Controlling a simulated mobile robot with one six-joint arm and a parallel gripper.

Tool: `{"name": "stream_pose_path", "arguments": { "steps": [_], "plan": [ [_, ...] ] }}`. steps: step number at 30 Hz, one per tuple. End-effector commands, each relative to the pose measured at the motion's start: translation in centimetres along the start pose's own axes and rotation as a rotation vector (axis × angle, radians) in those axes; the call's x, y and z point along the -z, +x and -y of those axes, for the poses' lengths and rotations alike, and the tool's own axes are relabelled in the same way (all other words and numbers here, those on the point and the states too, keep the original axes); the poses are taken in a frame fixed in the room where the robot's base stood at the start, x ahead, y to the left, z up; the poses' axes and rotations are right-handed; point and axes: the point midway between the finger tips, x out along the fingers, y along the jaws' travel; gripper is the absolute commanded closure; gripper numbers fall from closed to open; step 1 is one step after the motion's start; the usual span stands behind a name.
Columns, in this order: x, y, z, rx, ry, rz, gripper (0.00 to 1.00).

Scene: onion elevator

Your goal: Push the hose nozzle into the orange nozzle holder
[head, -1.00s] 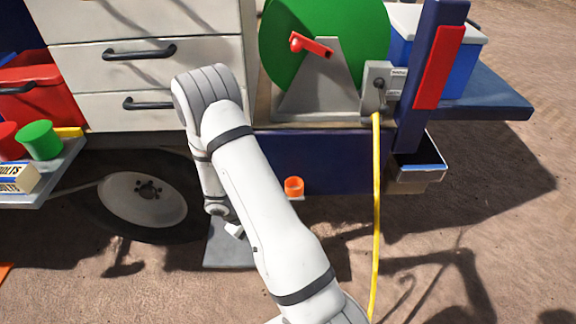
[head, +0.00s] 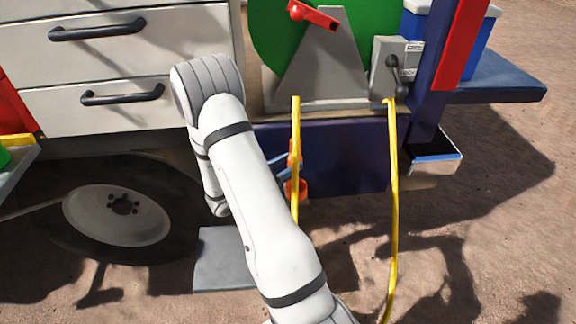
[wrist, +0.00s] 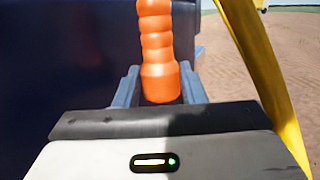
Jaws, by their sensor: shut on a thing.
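The orange ribbed hose nozzle (wrist: 157,45) stands upright between the blue-grey fingers of my gripper (wrist: 160,88) in the wrist view. In the head view my gripper (head: 284,166) reaches from behind my forearm and is shut on the nozzle (head: 290,160), partly covered by the yellow hose (head: 295,125). The orange nozzle holder (head: 303,188) is low in front of the dark blue panel, just below the nozzle. The hose crosses in front of both. I cannot tell whether the nozzle's lower end touches or enters the holder. The holder is not distinguishable in the wrist view.
The dark blue panel (head: 345,160) is close behind the nozzle. Above are the green reel (head: 268,40) and a grey valve box (head: 388,68). Drawers (head: 95,98) and a wheel (head: 118,215) are at left. A second hose length (head: 393,200) hangs at right.

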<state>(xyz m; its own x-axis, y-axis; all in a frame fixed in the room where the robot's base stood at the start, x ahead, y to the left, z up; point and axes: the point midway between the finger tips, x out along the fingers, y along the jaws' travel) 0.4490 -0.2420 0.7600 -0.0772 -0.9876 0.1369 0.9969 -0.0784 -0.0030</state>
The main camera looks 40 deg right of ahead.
Motion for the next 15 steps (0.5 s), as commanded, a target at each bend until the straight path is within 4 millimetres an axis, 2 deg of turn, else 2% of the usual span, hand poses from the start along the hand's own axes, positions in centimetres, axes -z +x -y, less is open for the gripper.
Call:
{"name": "stream_pose_path", "arguments": {
  "steps": [15],
  "plan": [
    [4.5,0.3,0.5,0.025,-0.001,-0.003,0.92]
  ]
}}
